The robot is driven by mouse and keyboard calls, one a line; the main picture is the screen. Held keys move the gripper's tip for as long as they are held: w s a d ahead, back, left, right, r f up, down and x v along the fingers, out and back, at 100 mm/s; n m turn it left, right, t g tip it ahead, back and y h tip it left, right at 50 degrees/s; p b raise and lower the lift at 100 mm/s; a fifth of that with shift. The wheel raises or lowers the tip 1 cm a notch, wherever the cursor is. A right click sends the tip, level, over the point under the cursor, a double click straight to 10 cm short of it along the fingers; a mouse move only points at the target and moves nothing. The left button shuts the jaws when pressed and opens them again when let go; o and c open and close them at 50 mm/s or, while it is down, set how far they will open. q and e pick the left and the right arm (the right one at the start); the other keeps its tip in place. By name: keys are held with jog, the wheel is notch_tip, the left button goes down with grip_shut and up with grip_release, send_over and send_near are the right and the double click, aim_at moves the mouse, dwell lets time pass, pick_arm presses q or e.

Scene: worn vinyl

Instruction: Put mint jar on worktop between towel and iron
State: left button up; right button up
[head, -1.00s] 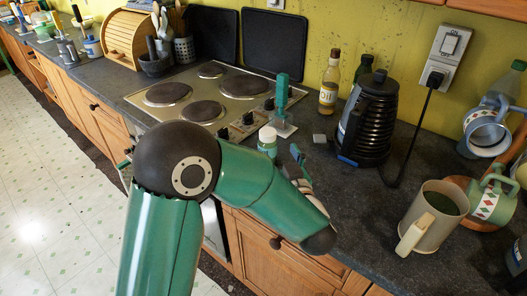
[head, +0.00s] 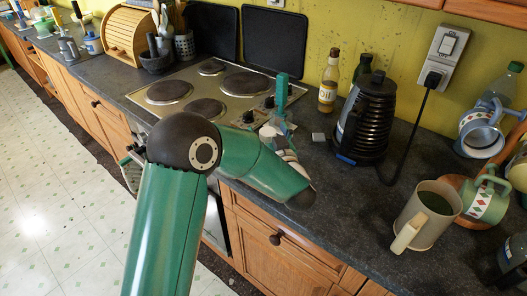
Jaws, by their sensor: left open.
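A small jar with a pale lid and green on its side, likely the mint jar (head: 267,132), stands on the worktop (head: 340,205) at the hob's front right corner. It is now mostly hidden behind my left arm and hand. My left gripper (head: 275,128) is open at the jar; its fingers are small and partly covered, so I cannot tell whether they touch or surround it. I cannot make out a towel or an iron in this view. My right gripper is not in view.
A green-handled upright tool (head: 282,95) stands just behind the left gripper. The hob (head: 225,85) lies left. An oil bottle (head: 329,85), black kettle (head: 368,120), beige mug (head: 428,212) and green patterned mug (head: 485,198) stand right. Worktop before the kettle is clear.

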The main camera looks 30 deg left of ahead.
pick_arm(q)
grip_shut()
dwell(0.3)
jog(key=shift+r, duration=0.1)
